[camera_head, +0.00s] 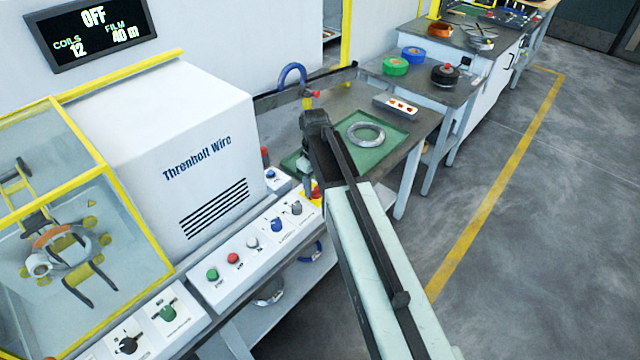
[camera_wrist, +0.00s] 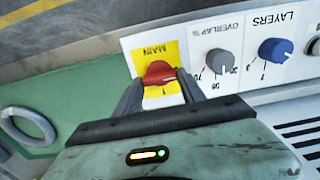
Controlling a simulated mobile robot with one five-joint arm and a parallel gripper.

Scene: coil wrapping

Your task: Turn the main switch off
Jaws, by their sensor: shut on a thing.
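The main switch (camera_wrist: 159,72) is a red knob on a yellow plate marked MAIN, at the right end of the white control panel (camera_head: 245,250). In the wrist view my gripper (camera_wrist: 160,82) has one finger on each side of the red knob and is shut on it. In the head view the switch (camera_head: 317,190) shows only in part beside my arm, and my fingertips are largely hidden there. The display (camera_head: 92,28) above the machine reads OFF, COILS 12 and FILM 40 m.
Beside the switch are a grey overlap knob (camera_wrist: 217,62) and a blue layers knob (camera_wrist: 275,50). A green mat (camera_head: 392,135) with a wire coil (camera_head: 366,133) lies on the table behind my arm. The floor to the right is clear.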

